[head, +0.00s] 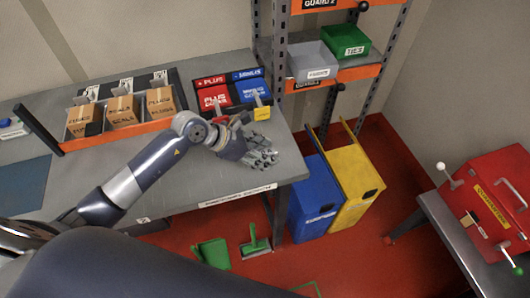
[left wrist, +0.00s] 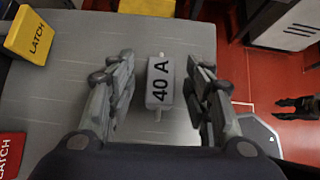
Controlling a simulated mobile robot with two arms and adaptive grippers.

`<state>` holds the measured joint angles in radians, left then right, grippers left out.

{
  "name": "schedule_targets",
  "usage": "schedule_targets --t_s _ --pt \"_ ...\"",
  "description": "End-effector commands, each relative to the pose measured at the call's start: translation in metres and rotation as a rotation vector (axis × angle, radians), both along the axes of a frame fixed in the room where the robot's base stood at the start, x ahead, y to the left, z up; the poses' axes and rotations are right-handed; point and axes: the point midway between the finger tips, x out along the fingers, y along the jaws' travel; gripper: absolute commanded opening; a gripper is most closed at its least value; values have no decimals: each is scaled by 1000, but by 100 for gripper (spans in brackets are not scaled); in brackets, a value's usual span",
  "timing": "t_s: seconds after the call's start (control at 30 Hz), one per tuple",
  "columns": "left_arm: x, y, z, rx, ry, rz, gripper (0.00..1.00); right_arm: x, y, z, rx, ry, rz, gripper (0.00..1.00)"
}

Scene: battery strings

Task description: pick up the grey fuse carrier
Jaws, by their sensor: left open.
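The grey fuse carrier (left wrist: 160,84), marked "40 A", lies on the grey bench top in the left wrist view. My left gripper (left wrist: 162,68) is open, with one finger on each side of the carrier and a visible gap on both sides. In the head view my left gripper (head: 264,156) is over the bench near its right end, and I cannot make out the carrier there. My right gripper is not in view.
Beside the gripper are red and blue bins (head: 213,97) and a yellow block marked "LATCH" (left wrist: 32,34). A red "LATCH" piece (left wrist: 8,150) is at lower left. Blue (head: 316,200) and yellow (head: 355,183) containers stand on the floor past the bench's right edge.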

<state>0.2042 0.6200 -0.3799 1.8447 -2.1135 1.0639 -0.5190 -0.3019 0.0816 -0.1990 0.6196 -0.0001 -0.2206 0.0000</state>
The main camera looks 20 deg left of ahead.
Motion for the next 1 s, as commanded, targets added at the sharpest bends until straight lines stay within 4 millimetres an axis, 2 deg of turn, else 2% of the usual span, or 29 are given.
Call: schedule_targets --t_s 0.33,0.53,1.0 --pt "3 -5 -6 2 -1 -1 47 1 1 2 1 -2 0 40" --pt "3 -4 -6 0 -1 -1 1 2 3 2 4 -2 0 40" --pt "4 -4 -1 0 -3 -1 0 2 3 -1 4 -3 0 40"
